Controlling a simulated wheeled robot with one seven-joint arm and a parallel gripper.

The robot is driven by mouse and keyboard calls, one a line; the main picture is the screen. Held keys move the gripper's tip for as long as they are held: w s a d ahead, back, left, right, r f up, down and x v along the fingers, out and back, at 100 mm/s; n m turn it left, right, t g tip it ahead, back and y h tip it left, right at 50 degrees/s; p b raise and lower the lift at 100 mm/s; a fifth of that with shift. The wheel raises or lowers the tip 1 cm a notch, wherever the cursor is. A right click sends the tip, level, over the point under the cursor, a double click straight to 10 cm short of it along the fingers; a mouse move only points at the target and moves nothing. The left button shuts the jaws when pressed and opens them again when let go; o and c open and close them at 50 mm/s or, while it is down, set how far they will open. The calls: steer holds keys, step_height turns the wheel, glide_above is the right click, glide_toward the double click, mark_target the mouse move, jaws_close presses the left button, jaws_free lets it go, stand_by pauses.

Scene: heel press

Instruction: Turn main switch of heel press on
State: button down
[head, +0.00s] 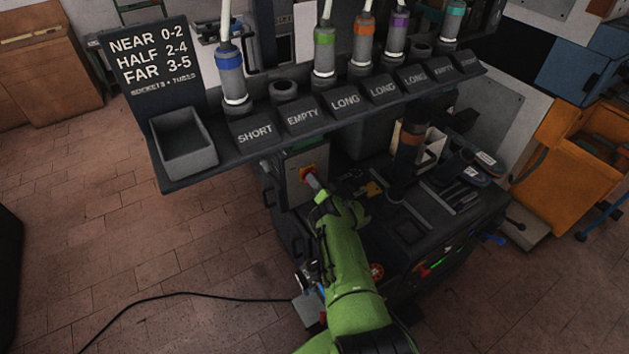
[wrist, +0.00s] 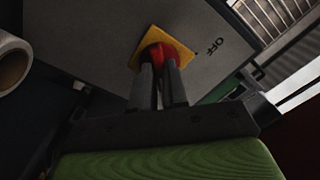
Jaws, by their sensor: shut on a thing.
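The main switch is a red knob on a yellow square plate, set on a grey panel of the heel press. In the wrist view the red knob (wrist: 158,52) sits between my gripper's fingertips (wrist: 160,72), and the yellow plate (wrist: 181,66) shows around it. The word OFF (wrist: 215,46) is printed on the panel (wrist: 100,30) to the right of the plate. In the head view the switch (head: 308,171) is on the press's front face (head: 294,190), with my gripper (head: 316,184) at it. My gripper is shut on the red knob. The fingers hide part of the knob.
A dark shelf (head: 200,176) with labelled slots and several coloured-band tubes overhangs the switch, close above my arm. A grey bin (head: 184,145) sits at its left end. A black cable (head: 200,296) lies on the floor. The floor at left is mostly clear.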

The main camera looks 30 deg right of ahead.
steer(key=shift+f, duration=0.15)
steer(key=c, duration=1.1)
jaws_free()
steer(key=shift+c, duration=0.2)
steer(key=s+a+p, duration=0.1)
steer(key=s+p, duration=0.4)
steer(key=s, duration=1)
steer(key=shift+s+p, duration=0.3)
steer(key=shift+s, duration=0.05)
